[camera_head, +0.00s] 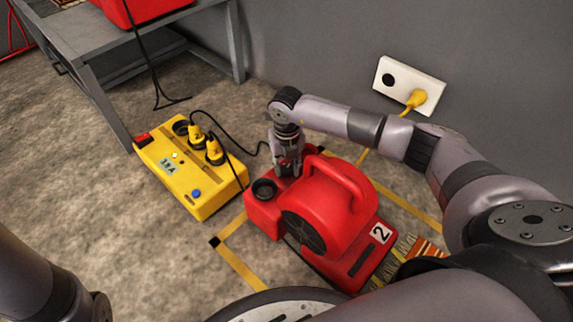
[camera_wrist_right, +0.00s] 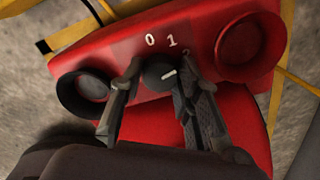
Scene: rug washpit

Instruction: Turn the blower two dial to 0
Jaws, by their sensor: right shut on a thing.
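The blower marked 2 (camera_head: 352,190) is red and stands on the floor in the middle of the head view. Its black dial (camera_wrist_right: 158,74) shows in the right wrist view, on a red panel below the white marks 0, 1 and a partly hidden 2. The dial's white pointer line points right and slightly up, nearest the 2 side. My right gripper (camera_wrist_right: 155,95) is shut on the dial, one finger at each side. In the head view my right gripper (camera_head: 289,168) comes down on the blower's top; the dial is hidden there. My left gripper is out of view.
A yellow power box (camera_head: 190,168) with two plugs stands left of the blower, its black cables on the floor. A white wall socket (camera_head: 408,84) holds a yellow plug. Yellow floor tape (camera_head: 238,264) runs around the blower. A grey table (camera_head: 92,80) stands back left.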

